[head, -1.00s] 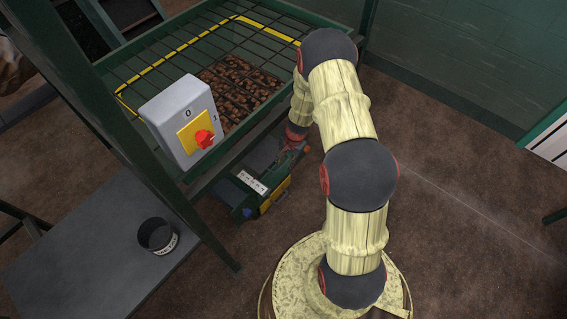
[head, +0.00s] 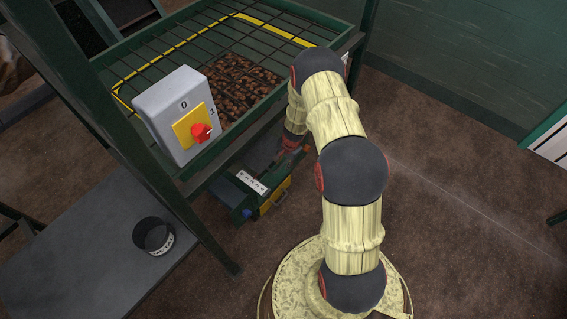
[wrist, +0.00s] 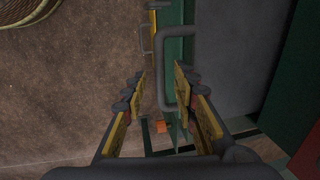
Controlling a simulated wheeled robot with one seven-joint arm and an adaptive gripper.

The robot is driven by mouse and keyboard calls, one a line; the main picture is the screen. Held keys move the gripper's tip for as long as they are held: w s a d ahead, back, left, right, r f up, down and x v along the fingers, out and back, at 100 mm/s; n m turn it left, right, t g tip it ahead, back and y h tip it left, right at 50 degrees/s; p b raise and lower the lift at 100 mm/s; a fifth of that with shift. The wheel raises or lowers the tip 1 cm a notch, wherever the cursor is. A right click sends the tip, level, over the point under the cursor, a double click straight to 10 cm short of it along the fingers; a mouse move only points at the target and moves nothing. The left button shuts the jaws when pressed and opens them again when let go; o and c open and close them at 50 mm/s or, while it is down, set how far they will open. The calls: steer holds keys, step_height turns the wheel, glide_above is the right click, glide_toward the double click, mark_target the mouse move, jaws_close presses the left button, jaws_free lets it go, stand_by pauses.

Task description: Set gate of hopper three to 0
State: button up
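In the wrist view a grey bent handle (wrist: 164,65) stands on a green plate edge (wrist: 180,60), probably the gate's. My gripper (wrist: 160,74) is open, with a yellow-padded finger on each side. The handle shows between the fingertips; I cannot tell whether it is inside the grasp or beyond it. In the head view my gripper (head: 290,147) is small and partly hidden by my arm, beside a green unit with a white marked strip (head: 252,182) under the hopper (head: 150,100). The strip's marks are too small to read.
A grey switch box (head: 160,100) with a red knob (head: 201,132) and marks 0 and 1 is on the hopper frame. Brown lumps (head: 240,88) lie under the grid. A dark cup (head: 153,236) stands on a grey platform (head: 85,245).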

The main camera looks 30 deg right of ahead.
steer(key=shift+c, duration=0.8)
jaws_close()
